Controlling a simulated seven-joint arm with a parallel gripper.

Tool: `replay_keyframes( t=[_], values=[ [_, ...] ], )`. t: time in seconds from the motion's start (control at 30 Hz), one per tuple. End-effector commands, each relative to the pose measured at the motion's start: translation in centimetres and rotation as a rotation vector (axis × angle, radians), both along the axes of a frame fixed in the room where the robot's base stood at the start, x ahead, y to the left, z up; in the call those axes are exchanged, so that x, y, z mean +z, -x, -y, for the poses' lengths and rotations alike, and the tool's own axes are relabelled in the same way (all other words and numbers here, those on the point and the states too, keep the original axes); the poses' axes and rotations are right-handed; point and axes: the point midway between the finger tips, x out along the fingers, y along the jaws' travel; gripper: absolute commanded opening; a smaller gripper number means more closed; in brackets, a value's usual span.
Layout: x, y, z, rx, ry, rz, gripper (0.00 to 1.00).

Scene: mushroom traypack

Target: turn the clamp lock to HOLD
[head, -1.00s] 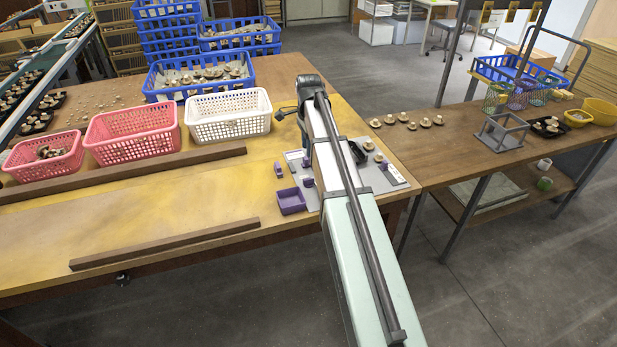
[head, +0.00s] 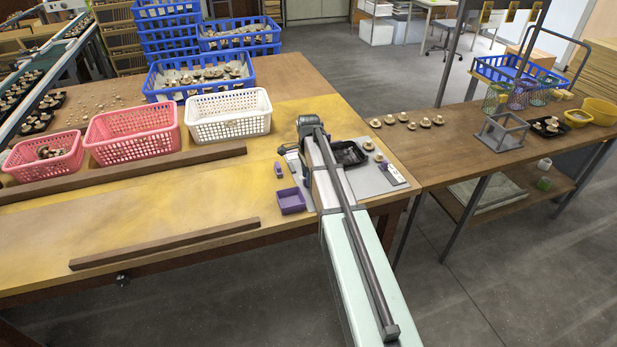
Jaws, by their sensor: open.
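My arm reaches up from the bottom edge across the grey work mat (head: 370,181). A dark part of my gripper (head: 288,149) shows at the left of the arm's far end, over the mat's left edge. Its fingertips are too small and covered to make out, and I see nothing held. A small upright purple piece (head: 278,170) stands left of the arm, apart from it. The clamp lock and any HOLD mark cannot be made out; the arm covers the middle of the mat.
A purple open box (head: 291,201) sits at the mat's front left. A black tray (head: 349,154) and a white label card (head: 392,174) lie right of the arm. Mushrooms (head: 408,121) line the back right. A white basket (head: 228,116) and wooden rails (head: 165,244) lie left.

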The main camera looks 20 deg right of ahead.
Motion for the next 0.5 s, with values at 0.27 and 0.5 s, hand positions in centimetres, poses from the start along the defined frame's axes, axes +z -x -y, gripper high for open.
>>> replay_keyframes(
  t=[0.27,0.5],
  values=[
    [-0.76,0.01,0.00,0.000,0.000,-0.001,0.40],
    [-0.74,0.01,0.00,0.000,0.000,0.000,0.35]
  ],
)
